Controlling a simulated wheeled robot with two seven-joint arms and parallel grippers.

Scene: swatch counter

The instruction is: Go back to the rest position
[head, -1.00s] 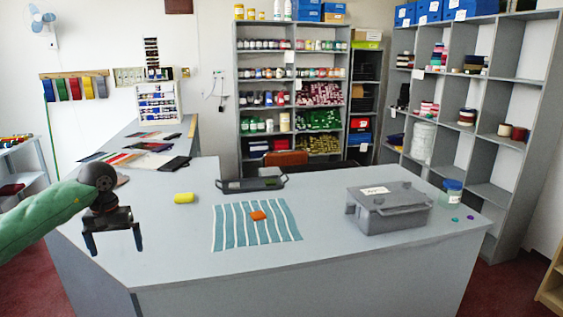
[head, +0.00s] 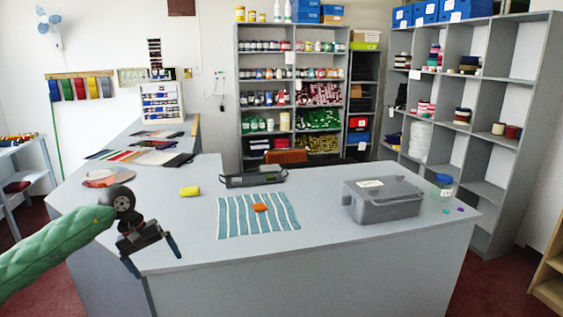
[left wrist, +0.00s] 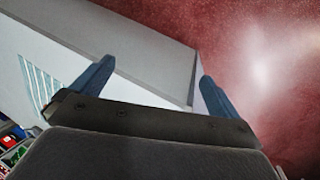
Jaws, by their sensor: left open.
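My left gripper (head: 156,264) is open and empty in the head view. It is at the counter's front left edge, with its fingers pointing down. In the left wrist view its two blue fingers (left wrist: 150,85) are spread apart with nothing between them. Beyond them are the pale counter and the red floor. My right gripper is not in view.
Shelves (head: 292,85) stand behind. Red floor (left wrist: 270,50) lies in front.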

